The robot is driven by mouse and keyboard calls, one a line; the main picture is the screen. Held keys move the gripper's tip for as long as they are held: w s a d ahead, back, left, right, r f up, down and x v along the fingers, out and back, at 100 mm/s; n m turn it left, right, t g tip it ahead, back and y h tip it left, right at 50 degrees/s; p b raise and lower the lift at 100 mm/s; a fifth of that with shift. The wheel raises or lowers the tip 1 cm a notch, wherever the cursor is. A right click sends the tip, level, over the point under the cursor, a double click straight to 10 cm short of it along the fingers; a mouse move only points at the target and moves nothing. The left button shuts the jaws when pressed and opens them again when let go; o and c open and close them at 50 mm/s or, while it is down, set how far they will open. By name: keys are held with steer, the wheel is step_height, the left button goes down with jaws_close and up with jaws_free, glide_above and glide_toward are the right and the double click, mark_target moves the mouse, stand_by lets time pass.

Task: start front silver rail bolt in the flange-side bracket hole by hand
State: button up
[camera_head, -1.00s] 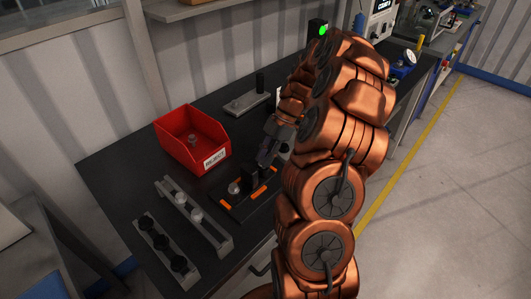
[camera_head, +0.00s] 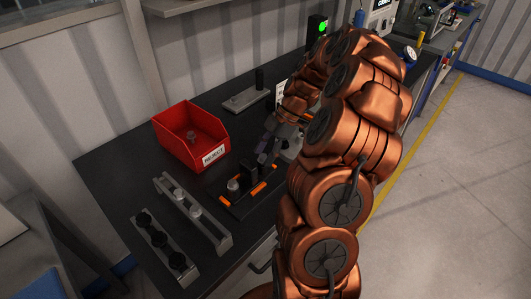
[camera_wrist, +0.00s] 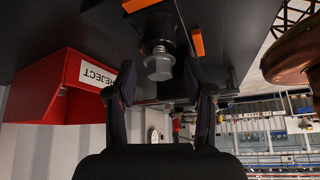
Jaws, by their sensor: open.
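A silver hex-headed bolt (camera_wrist: 158,64) stands at the dark bracket fixture (camera_wrist: 133,20) in the wrist view. It also shows in the head view (camera_head: 233,184), left of the upright black block (camera_head: 251,171). How deep its shank sits in the hole is hidden. My gripper (camera_wrist: 160,88) is open and empty, its fingers apart on either side of the bolt's line, with the head just beyond the tips. In the head view my gripper (camera_head: 265,151) is by the black block. The silver rail (camera_head: 216,232) holds two silver bolts (camera_head: 181,194).
A red REJECT bin (camera_head: 172,151) with a small part inside stands behind the fixture. A grey plate with a black post (camera_head: 246,100) lies farther back.

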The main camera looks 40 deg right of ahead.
steer(key=a+r+v, duration=0.1)
steer(key=a+v, duration=0.1)
steer(key=v, duration=1.4)
steer(key=shift+w+r, duration=0.2)
steer(key=shift+r, duration=0.05)
stand_by(0.7)
steer(key=s+a+r+m+g+h, duration=0.1)
steer(key=s+a+m, duration=0.15)
steer(key=a, duration=0.85)
steer(key=s+a+r+m+g+h, duration=0.1)
steer(key=s+a+m, duration=0.15)
steer(key=a, duration=0.85)
steer(key=s+a+f+m+h, duration=0.2)
steer(key=s+a+f+m, duration=0.1)
steer(key=s, duration=0.6)
steer(key=s+a+f+m+g+h, duration=0.1)
steer(key=s+a+f+m+h, duration=0.1)
steer(key=s+f+m, duration=0.4)
steer(key=s+a+m, duration=0.1)
steer(key=s, duration=0.3)
steer(key=shift+s+a, duration=0.25)
